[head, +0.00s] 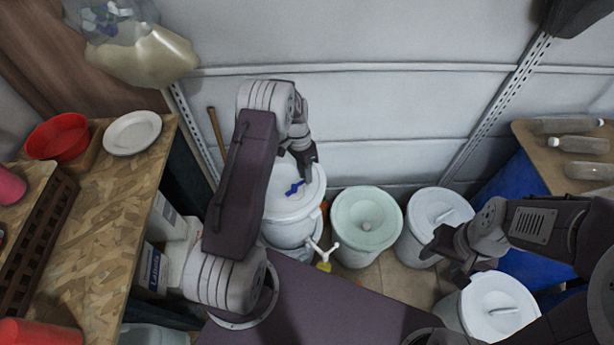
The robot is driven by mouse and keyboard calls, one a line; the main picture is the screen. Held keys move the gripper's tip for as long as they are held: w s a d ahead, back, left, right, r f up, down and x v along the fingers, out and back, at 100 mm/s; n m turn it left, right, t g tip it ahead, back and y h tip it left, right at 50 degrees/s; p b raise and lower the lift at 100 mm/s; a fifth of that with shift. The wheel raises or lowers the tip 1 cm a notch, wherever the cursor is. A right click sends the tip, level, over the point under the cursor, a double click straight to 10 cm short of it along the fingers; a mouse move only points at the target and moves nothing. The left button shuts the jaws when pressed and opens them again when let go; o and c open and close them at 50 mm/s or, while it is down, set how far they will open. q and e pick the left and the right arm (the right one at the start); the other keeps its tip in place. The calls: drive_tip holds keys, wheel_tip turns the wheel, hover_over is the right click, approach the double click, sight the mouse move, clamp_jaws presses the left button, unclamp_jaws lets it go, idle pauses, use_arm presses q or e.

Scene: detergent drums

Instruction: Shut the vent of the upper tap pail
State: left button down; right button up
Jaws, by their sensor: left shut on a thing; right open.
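The upper tap pail (287,232) is white and stands upright against the back wall, left of the other pails. A blue vent (293,188) sits on its white lid. My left gripper (305,170) reaches down over the lid and is shut on the blue vent; its fingertips are small and partly hidden. A white tap with a yellow tip (323,258) shows low at the pail's front right. My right gripper (447,262) is open and empty, above the floor between the right-hand pails. My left arm hides part of the pail's left side.
A pale green-lidded pail (366,226) and a white pail (431,224) stand to the right, with another white pail (493,307) nearer. A wooden table (100,215) with a white plate (132,132) and red bowl (58,137) is left. Bottles (578,146) lie on the right bench.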

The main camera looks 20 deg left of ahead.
use_arm(q)
drive_tip(key=shift+w+a+n, duration=0.25)
drive_tip(key=shift+a+n, duration=0.15)
drive_tip(key=shift+n, duration=0.5)
drive_tip(key=shift+r, duration=0.1)
drive_tip(key=c, duration=1.5)
unclamp_jaws()
